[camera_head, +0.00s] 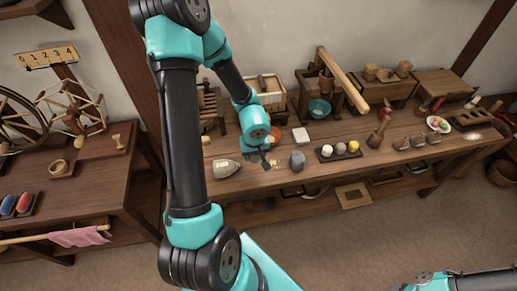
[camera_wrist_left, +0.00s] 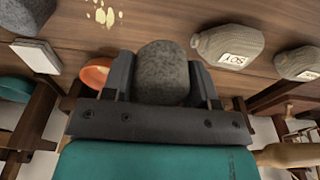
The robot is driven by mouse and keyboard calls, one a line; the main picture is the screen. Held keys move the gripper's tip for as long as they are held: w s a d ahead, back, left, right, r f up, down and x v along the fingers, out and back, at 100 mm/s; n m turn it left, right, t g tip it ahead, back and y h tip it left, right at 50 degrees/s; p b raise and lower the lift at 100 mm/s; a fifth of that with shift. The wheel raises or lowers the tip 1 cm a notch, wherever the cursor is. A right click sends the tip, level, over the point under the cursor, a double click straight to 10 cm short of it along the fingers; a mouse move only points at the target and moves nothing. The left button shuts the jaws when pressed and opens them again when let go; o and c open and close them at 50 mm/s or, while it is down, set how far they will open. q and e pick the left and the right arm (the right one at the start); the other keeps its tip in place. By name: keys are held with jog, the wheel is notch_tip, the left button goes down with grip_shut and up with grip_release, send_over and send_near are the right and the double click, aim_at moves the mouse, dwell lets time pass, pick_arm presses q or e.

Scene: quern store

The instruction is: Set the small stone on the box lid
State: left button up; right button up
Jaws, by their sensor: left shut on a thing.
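In the left wrist view the same gripper (camera_wrist_left: 163,85) is shut on a rounded, speckled grey stone (camera_wrist_left: 162,72). In the head view the gripper and arm hide most or all of this stone, and I cannot tell whether it touches the bench. A closed wooden box with a flat lid (camera_head: 441,82) stands at the back right of the bench, well apart from the gripper. My right gripper is out of view.
A grey lump (camera_head: 297,161) and a white block (camera_head: 300,135) stand right of the gripper. A labelled sack (camera_head: 227,168) lies left, an orange bowl (camera_wrist_left: 97,72) behind. A tray of balls (camera_head: 339,151) and a wooden press with a long handle (camera_head: 342,80) are further right.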

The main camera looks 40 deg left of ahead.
pick_arm(q)
jog(key=shift+w+d, duration=0.25)
jog(key=shift+w, duration=0.25)
jog(key=w+d+m, duration=0.5)
jog(key=w+d, duration=1.4)
jog(key=d, duration=0.1)
jog(key=shift+w+d+f+h, duration=0.15)
jog(key=shift+f+h, duration=0.05)
jog(key=shift+h, duration=0.1)
